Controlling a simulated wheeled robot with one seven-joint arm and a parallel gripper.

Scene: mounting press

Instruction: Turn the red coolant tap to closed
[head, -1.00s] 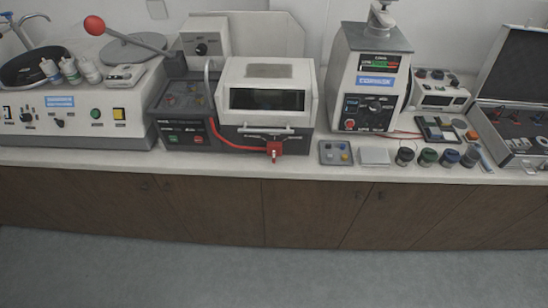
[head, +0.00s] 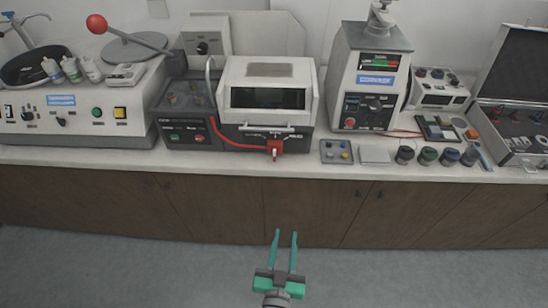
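The red coolant tap (head: 274,149) is at the front of the middle machine (head: 265,98), near the counter's front edge. A red hose (head: 228,140) runs to it from the left along the machine's front. The tap's small lever looks to point downward, but it is too small to be sure. My gripper (head: 285,234) is at the bottom of the head view, in front of the cabinets and well below the tap. Its two teal fingers point up the picture, apart from each other, with nothing between them.
The white counter (head: 240,169) runs across the view above brown cabinets (head: 215,205). A lever with a red ball (head: 97,25) is at upper left. The floor in front is clear.

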